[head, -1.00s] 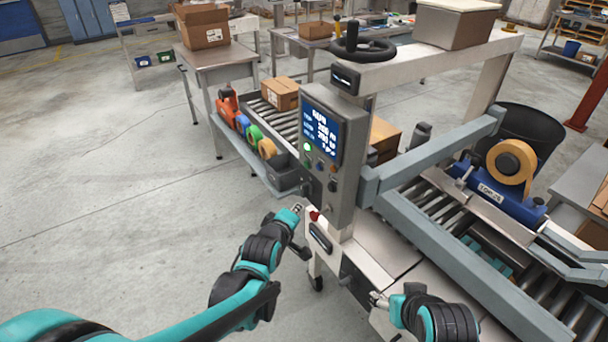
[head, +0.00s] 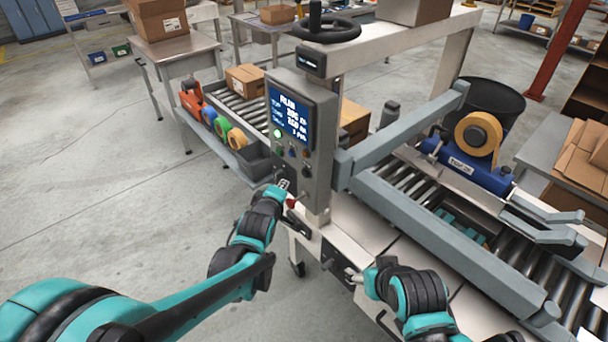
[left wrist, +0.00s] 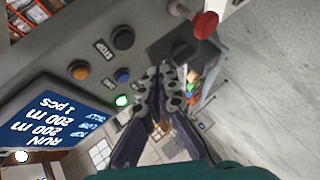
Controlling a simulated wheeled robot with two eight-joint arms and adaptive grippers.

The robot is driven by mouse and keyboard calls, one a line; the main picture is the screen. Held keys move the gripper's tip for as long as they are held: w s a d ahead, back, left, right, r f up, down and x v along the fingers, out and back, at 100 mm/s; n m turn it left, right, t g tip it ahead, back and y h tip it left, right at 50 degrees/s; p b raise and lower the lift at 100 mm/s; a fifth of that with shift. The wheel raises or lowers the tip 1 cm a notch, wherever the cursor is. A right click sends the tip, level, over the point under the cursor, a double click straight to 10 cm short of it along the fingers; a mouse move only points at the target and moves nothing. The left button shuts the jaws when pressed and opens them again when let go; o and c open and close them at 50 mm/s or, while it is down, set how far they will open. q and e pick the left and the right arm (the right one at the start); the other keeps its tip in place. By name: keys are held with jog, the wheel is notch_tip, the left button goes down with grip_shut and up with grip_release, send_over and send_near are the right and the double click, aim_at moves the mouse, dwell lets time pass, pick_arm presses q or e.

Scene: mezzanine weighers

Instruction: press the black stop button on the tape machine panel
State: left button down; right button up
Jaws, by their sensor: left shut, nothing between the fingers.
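The grey tape machine panel (head: 319,130) stands upright with a lit blue screen. The black stop button (head: 306,170) sits low on its face. In the left wrist view the stop button (left wrist: 123,38) is clear, with a STOP label beside it. My left gripper (head: 283,184) is shut and empty, left of the button near the panel's lower left. In the left wrist view its fingertips (left wrist: 167,69) lie right of the button and do not appear to touch it. My right gripper (head: 352,276) is low by the machine's front; its fingers are too small to judge.
Beside the stop button are a blue button (left wrist: 122,75), an orange-brown button (left wrist: 78,70) and a lit green button (left wrist: 121,100). A red knob (left wrist: 205,25) sticks out below the panel. A roller conveyor (head: 247,108) with a carton lies behind; open floor is at left.

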aim_at(301, 172)
pick_arm(q)
jog(key=shift+w+d, duration=0.65)
jog(key=shift+d, duration=0.25)
jog(key=shift+w+d, duration=0.6)
jog(key=shift+d, duration=0.25)
jog(key=shift+w+d, duration=0.25)
jog(key=shift+d, duration=0.1)
jog(key=shift+w+d, duration=0.25)
jog(key=shift+d, duration=0.1)
dwell(0.8)
jog(key=shift+s+a, duration=0.1)
jog(key=shift+a, duration=0.05)
jog(key=shift+s+a, duration=0.4)
jog(key=shift+a, duration=0.15)
dwell(0.3)
jog(key=shift+s+a, duration=0.75)
jog(key=shift+a, duration=0.25)
jog(key=shift+s+a, duration=0.75)
jog(key=shift+a, duration=0.25)
